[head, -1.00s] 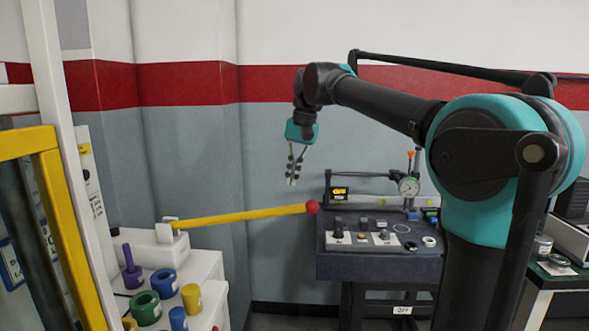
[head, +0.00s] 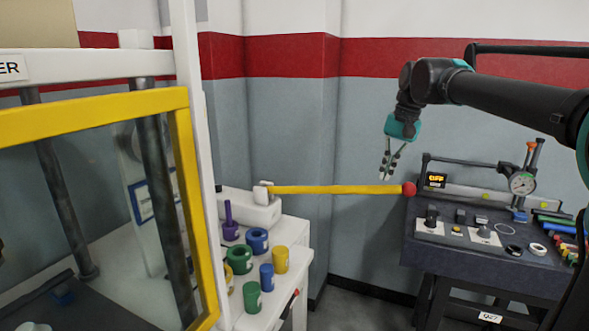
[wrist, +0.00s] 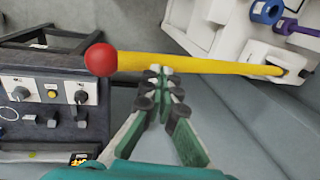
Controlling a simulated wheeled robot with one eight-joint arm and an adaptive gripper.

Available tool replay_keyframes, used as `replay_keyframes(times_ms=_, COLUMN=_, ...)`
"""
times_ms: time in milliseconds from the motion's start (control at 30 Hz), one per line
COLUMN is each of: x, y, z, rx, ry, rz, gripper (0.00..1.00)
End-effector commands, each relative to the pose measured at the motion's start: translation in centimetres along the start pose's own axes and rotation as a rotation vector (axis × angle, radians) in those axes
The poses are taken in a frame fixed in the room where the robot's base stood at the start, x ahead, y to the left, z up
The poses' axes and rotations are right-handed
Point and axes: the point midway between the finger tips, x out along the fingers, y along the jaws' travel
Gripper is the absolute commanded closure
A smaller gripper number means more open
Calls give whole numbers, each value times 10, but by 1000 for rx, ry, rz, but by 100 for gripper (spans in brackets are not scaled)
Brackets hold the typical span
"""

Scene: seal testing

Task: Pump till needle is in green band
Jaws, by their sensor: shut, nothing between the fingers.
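The pump's yellow lever (head: 335,189) runs nearly level from the white pump block (head: 250,209) to a red ball (head: 409,189) at its free end. In the wrist view the lever (wrist: 215,67) crosses just beyond my fingertips, with the red ball (wrist: 101,60) to the left. My gripper (head: 385,176) hangs fingers down over the lever near the ball. Its fingers (wrist: 165,82) are shut and empty. I cannot tell whether the tips touch the lever. A round dial (head: 522,184) stands on the dark bench; its needle is too small to read, and no green band is discernible.
A yellow-framed clear guard (head: 184,200) fills the left. Several coloured rings and cylinders, such as a green ring (head: 239,259), stand on the white cabinet below the pump. The dark bench (head: 420,249) with knobs stands at right, below the ball's level.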

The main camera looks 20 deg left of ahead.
Motion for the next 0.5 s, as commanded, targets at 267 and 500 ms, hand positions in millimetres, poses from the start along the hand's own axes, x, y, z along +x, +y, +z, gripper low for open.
replay_keyframes(times_ms=267, x=16, y=3, z=0, rx=0, ry=0, rz=0, gripper=100)
replay_keyframes(times_ms=500, x=28, y=6, z=0, rx=0, ry=0, rz=0, gripper=100)
